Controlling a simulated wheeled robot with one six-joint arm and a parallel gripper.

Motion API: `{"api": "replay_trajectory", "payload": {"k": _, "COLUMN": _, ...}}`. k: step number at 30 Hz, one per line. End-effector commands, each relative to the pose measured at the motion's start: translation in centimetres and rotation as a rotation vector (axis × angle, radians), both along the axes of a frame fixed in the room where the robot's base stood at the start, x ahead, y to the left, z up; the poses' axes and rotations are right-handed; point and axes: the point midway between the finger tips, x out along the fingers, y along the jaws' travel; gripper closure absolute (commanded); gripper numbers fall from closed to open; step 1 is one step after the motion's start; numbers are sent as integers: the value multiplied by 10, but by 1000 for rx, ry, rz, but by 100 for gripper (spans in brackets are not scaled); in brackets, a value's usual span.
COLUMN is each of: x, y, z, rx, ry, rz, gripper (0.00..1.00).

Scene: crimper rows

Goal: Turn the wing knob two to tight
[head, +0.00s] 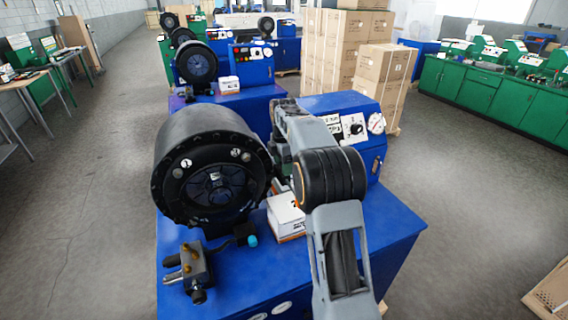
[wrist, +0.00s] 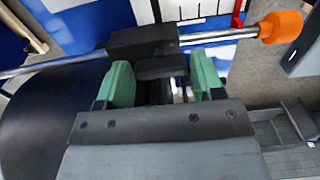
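My gripper (wrist: 163,78) has two green fingers held apart, in the lower middle of the wrist view. A small black block (wrist: 160,68), perhaps the wing of a knob, shows between the fingertips, close to both; I see no clear grip on it. It sits below a larger black block (wrist: 143,40) beside a metal rod with an orange end (wrist: 281,26). I cannot tell which knob is wing knob two. In the head view my arm hides the gripper and that spot, beside the blue crimper (head: 336,104) with its black round head (head: 212,172).
A white box (head: 286,214) and a black valve block (head: 190,268) sit on the blue bench top (head: 255,270). Stacked cartons (head: 345,50) stand behind. Grey floor lies open on both sides.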

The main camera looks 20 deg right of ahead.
Motion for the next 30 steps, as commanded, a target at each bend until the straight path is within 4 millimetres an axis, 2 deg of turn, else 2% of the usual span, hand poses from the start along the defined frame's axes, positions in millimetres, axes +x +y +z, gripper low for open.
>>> {"api": "replay_trajectory", "payload": {"k": 1, "x": 0, "y": 0, "z": 0, "rx": 0, "ry": 0, "rz": 0, "gripper": 43}}
{"api": "replay_trajectory", "payload": {"k": 10, "x": 0, "y": 0, "z": 0, "rx": 0, "ry": 0, "rz": 0, "gripper": 70}}
{"api": "replay_trajectory", "payload": {"k": 20, "x": 0, "y": 0, "z": 0, "rx": 0, "ry": 0, "rz": -71, "gripper": 71}}
{"api": "replay_trajectory", "payload": {"k": 30, "x": 0, "y": 0, "z": 0, "rx": 0, "ry": -1, "rz": -351, "gripper": 71}}
